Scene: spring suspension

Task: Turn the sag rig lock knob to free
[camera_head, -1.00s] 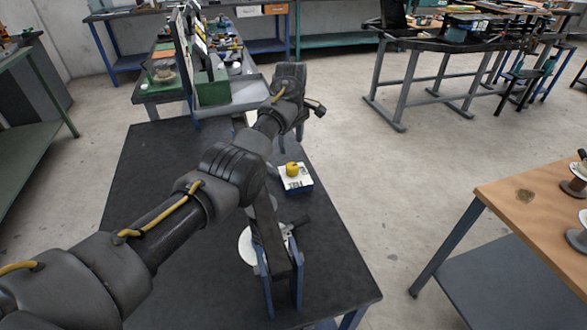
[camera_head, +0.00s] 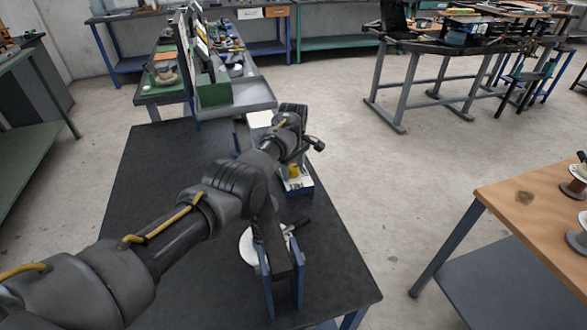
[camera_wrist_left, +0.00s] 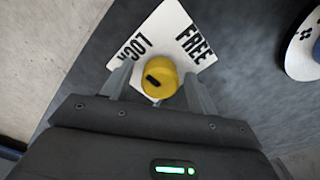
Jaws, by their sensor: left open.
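The yellow lock knob (camera_wrist_left: 159,78) has a black mark on its left part in the left wrist view. It sits on a white plate (camera_wrist_left: 155,30) lettered FREE at the right and what looks like LOCK at the left. In the head view the knob (camera_head: 294,171) is partly hidden by my left wrist, and the plate sits on a blue base (camera_head: 304,189). My left gripper (camera_wrist_left: 158,88) is open, with one finger on each side of the knob. I cannot tell whether the fingers touch it. My right gripper is not in view.
Blue uprights (camera_head: 298,285) and a white disc (camera_head: 247,247) stand near the front of the dark table (camera_head: 150,190), below my left arm. A grey tray (camera_head: 250,98) is beyond the far end. A wooden bench (camera_head: 530,205) is at the right, with open floor between.

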